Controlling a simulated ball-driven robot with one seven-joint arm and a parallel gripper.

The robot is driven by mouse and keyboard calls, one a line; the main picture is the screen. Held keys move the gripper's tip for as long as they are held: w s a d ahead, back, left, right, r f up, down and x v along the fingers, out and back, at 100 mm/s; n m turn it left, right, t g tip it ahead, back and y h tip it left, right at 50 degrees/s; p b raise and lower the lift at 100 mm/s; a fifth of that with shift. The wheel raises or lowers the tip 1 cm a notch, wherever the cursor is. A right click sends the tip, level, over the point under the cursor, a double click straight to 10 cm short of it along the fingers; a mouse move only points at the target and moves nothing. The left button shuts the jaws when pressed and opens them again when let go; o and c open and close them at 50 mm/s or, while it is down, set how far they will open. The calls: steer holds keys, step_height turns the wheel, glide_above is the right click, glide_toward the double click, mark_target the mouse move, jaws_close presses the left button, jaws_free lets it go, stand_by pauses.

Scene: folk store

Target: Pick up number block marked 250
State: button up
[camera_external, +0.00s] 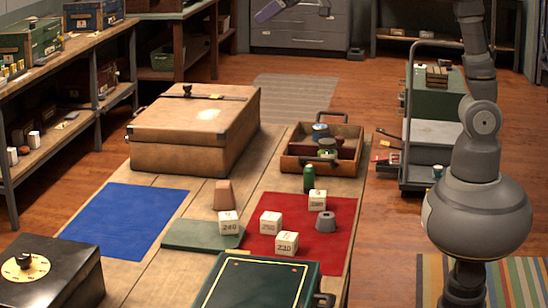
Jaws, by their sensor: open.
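The number block marked 250 (271,223) is a small cream cube standing on the red mat (342,237) on the long wooden table. Block 240 (229,223) is to its left on a green pad. Block 230 (287,243) is just in front and to its right. Another numbered block (317,200), its number hard to read, stands behind and to the right.
A grey weight (326,219), a green bottle (308,179) and a tan tapered block (224,194) stand around the blocks. A large tan case (194,132), an open wooden tray (294,162) and a dark green case (252,281) border them. The blue mat (128,221) is bare.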

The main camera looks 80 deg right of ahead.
steer(key=w+a+f+g, duration=0.2)
steer(key=f, duration=0.4)
steer(key=w+a+f+g, duration=0.1)
steer(key=w+f, duration=0.1)
steer(key=f, duration=0.5)
steer(key=g+p, duration=0.2)
steer(key=g, duration=0.2)
glide_above(271, 216)
steer(key=w+d, duration=0.1)
steer(key=w, duration=0.4)
step_height(271, 216, down, 18)
steer(key=f, duration=0.1)
steer(key=s+f+g, duration=0.1)
steer(key=f, duration=0.4)
steer(key=s+f+g, duration=0.1)
steer(key=s+f, duration=0.1)
steer(key=f, duration=0.3)
steer(key=s+a+f+g, duration=0.1)
steer(key=s+f, duration=0.1)
steer(key=f, duration=0.3)
steer(key=shift+s+a+f+m+h+b, duration=0.1)
steer(key=shift+s+f+m+h+b, duration=0.1)
steer(key=shift+f+m+h+b, duration=0.2)
steer(key=f+b, duration=0.1)
steer(key=f, duration=0.1)
steer(key=f+b, duration=0.1)
steer(key=f, duration=0.2)
steer(key=shift+w, duration=0.2)
steer(key=shift+r, duration=0.15)
steer(key=c, duration=1)
